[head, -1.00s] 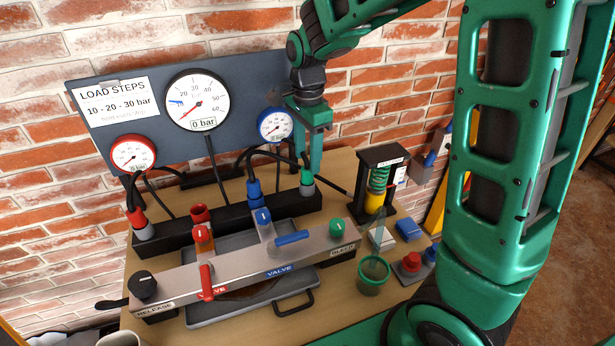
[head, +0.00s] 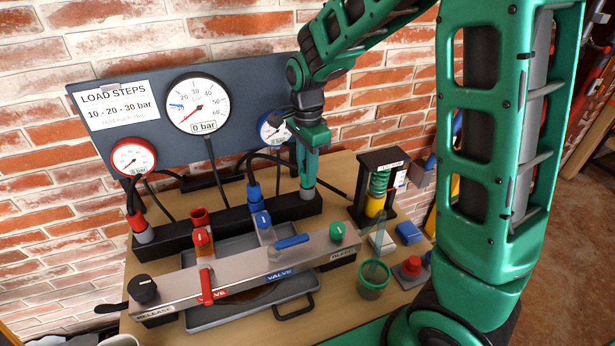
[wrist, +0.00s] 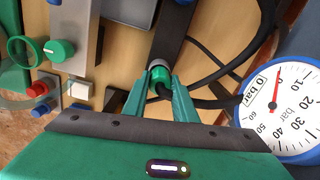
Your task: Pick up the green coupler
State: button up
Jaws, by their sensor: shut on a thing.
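The green coupler (wrist: 158,88) sits at the right end of the black manifold block (head: 230,222), with a black hose running from it. My gripper (wrist: 160,84) is shut on the coupler, one finger on each side of it in the wrist view. In the head view my gripper (head: 308,180) reaches down at the manifold's right end and hides most of the coupler. I cannot tell whether the coupler is still seated on its fitting.
A blue coupler (head: 254,196) and a red coupler (head: 140,226) stand on the manifold to the left. The blue-rimmed gauge (wrist: 282,108) is close beside my gripper. The spring stand (head: 379,190) and green cup (head: 373,278) are to the right. Hoses curve behind the manifold.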

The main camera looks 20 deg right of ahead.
jog(key=shift+r, duration=0.55)
jog(key=r, duration=0.3)
jog(key=shift+a+r, duration=0.25)
jog(key=shift+a, duration=0.1)
jog(key=s+a+r, duration=0.3)
jog(key=a+r, duration=0.3)
jog(key=a, duration=0.4)
jog(key=shift+a+r, duration=0.2)
jog(key=shift+a, duration=0.1)
jog(key=shift+r, duration=0.75)
jog(key=w+a, duration=0.1)
jog(key=a, duration=0.9)
jog(key=shift+w, duration=0.35)
